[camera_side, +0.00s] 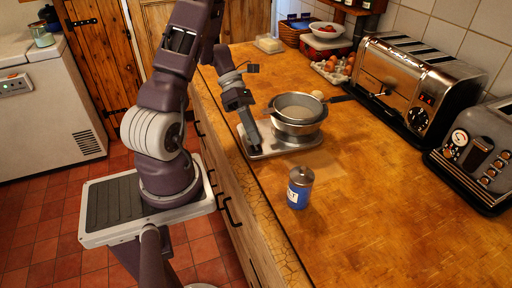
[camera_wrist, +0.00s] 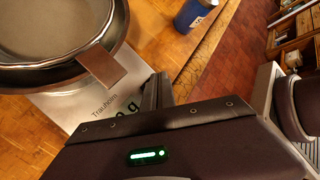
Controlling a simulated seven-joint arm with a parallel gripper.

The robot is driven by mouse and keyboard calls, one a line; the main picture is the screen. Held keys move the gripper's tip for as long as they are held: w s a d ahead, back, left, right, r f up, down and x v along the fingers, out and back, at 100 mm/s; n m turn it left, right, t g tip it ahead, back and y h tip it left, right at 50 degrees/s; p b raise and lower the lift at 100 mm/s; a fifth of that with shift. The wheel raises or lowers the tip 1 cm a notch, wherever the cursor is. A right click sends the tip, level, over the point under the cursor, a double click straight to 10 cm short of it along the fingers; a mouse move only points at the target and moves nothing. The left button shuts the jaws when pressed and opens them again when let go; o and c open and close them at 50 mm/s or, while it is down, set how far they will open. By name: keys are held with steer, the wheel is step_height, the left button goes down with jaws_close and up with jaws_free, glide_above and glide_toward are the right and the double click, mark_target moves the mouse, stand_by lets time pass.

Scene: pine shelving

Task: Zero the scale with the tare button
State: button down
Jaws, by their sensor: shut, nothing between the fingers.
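The scale (camera_side: 303,148) is a flat, pale metal slab on the wooden counter; in the wrist view its pale top (camera_wrist: 62,108) shows the lettering "Trauholm" and part of a green display (camera_wrist: 125,108). A metal bowl (camera_side: 298,128) with a sieve (camera_side: 298,105) in it stands on the scale. My gripper (camera_side: 254,143) is shut and empty, pointing down at the scale's near left end; it also shows in the wrist view (camera_wrist: 158,90). I cannot tell whether the tips touch the scale. I cannot make out the tare button in either view.
A blue jar with a grey lid (camera_side: 299,190) stands on the counter nearer the camera. Eggs (camera_side: 335,68), a white bowl (camera_side: 326,32) and a basket (camera_side: 295,32) sit behind. The front right counter is clear.

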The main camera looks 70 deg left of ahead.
steer(key=shift+f, duration=0.3)
steer(key=shift+f, duration=0.35)
stand_by(0.5)
steer(key=shift+r, duration=0.8)
steer(key=shift+r, duration=2.5)
